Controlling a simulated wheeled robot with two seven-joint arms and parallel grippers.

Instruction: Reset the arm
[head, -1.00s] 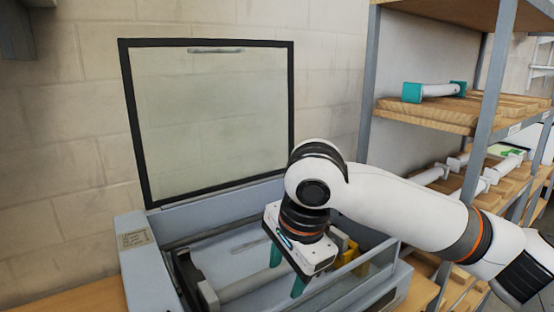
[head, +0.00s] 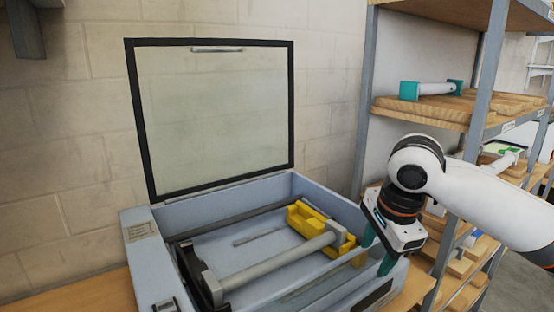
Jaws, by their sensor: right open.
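My right gripper (head: 376,252) is open and empty, with its teal fingers pointing down at the right side of the laminator (head: 137,258). Its arm comes in from the right. The laminator's framed clear lid (head: 215,120) stands up at the back. Inside the laminator, a grey roller (head: 275,265) lies across the tray, its right end at a yellow holder (head: 305,219) and its left end at a dark bracket. My left gripper is not in view.
A shelf rack (head: 425,110) stands at the right, close behind my right arm. A roll with teal ends (head: 432,90) lies on its upper board. A brick wall (head: 70,120) is behind the laminator. The space above the laminator's tray is clear.

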